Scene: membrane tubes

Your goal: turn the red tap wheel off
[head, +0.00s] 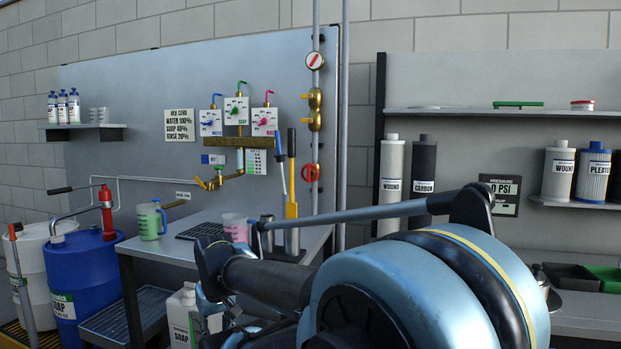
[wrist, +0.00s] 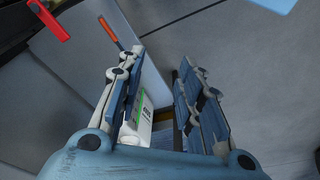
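The red tap wheel (head: 310,172) is a small wheel on the vertical pipe at the right end of the grey back panel in the head view. It stands clear of my arm, which fills the lower right foreground. My gripper (wrist: 158,85) shows in the wrist view with its two padded fingers spread apart and nothing held between them. It is away from the wheel. The wheel cannot be made out in the wrist view; a red piece (wrist: 50,20) at its upper left is not clear enough to name.
A steel table (head: 160,250) stands before the panel, with a green jug (head: 150,221), a pink jug (head: 236,227) and a yellow-handled tool (head: 291,180) near the wheel. A blue drum (head: 85,275) is at left.

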